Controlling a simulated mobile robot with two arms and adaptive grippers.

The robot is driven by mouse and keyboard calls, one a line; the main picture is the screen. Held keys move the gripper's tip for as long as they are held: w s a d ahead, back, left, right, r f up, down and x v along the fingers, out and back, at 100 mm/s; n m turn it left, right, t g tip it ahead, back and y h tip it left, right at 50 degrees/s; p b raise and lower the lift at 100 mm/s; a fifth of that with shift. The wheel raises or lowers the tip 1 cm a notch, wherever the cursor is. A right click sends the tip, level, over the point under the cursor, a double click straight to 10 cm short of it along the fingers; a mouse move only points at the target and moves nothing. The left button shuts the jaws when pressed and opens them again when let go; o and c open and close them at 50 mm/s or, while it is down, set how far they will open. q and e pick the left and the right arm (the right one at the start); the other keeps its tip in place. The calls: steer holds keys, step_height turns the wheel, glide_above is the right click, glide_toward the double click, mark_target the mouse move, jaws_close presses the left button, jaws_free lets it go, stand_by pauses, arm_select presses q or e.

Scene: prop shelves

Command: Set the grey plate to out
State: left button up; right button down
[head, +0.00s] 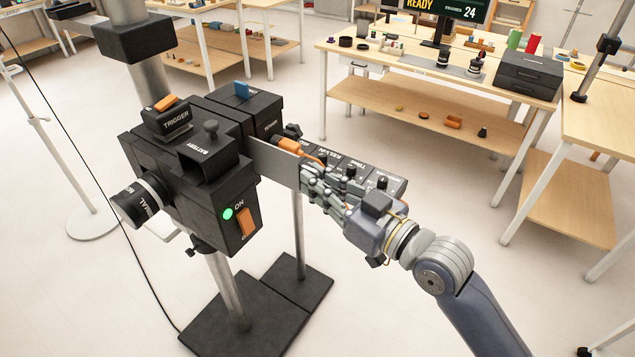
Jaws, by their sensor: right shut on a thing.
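The grey plate (270,163) is a flat upright panel at the right side of a black camera-like prop (190,165) on a stand. It spans from the prop's main body toward a black labelled panel (352,172) at the right. My right gripper (312,178) reaches in from the lower right and is shut at the plate's right end. Its fingers cover that end, so the exact contact is hidden. An orange-handled part (290,147) sits just above the plate, close to the fingers. My left gripper is not in view.
A wooden workbench (400,62) with small items stands behind. Floor between them is open.

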steer(key=c, duration=1.9)
jaws_free()
steer(key=shift+d, duration=0.2)
steer(key=shift+o, duration=0.7)
steer(key=shift+d, duration=0.1)
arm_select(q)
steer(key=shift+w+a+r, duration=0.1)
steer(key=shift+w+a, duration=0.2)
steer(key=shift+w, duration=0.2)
arm_select(e)
steer(key=v, duration=1.1)
steer(key=shift+s+d, duration=0.2)
steer(key=shift+d, duration=0.15)
steer(key=shift+f, duration=0.1)
